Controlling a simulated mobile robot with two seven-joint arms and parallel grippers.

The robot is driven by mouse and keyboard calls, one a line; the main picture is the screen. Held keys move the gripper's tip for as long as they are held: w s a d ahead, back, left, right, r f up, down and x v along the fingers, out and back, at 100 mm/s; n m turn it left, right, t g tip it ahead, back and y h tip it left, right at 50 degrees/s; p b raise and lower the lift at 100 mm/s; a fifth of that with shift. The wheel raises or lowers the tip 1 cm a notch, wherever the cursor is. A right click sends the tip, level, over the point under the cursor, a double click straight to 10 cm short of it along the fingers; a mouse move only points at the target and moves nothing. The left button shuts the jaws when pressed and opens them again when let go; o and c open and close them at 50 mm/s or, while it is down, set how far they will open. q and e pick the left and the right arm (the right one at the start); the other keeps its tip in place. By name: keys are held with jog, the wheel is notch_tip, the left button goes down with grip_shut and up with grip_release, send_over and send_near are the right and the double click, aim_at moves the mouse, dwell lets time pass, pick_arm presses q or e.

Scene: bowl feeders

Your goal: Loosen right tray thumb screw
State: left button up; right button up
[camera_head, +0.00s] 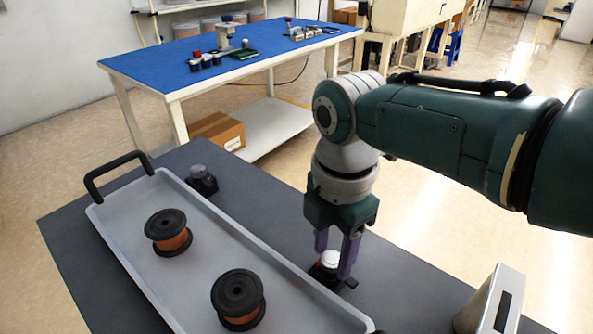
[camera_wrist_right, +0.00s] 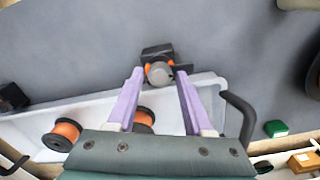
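The right thumb screw has a pale round knob (camera_head: 330,259) on a small black clamp beside the tray's right long edge. In the right wrist view the grey knob (camera_wrist_right: 159,73) lies between my purple fingertips, with orange parts beside it. My right gripper (camera_head: 336,262) points down over the clamp. Its fingers stand apart, one on each side of the knob, with small gaps visible in the wrist view (camera_wrist_right: 159,76). The grey tray (camera_head: 205,252) holds two dark spools with orange windings. A second clamp with a grey knob (camera_head: 199,172) stands at the tray's far end. My left gripper is out of view.
The spools (camera_head: 168,231) (camera_head: 239,298) sit in the tray, which has a black handle (camera_head: 115,173) at its far end. A metal box (camera_head: 490,300) stands at the lower right. A blue-topped table (camera_head: 160,68) with small parts is behind. The dark tabletop around the clamp is mostly clear.

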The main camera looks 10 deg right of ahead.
aim_at(332, 258)
jog(key=shift+o, duration=1.1)
notch_tip(332, 258, up, 10)
jog(key=p, duration=0.4)
jog(key=shift+p, duration=0.35)
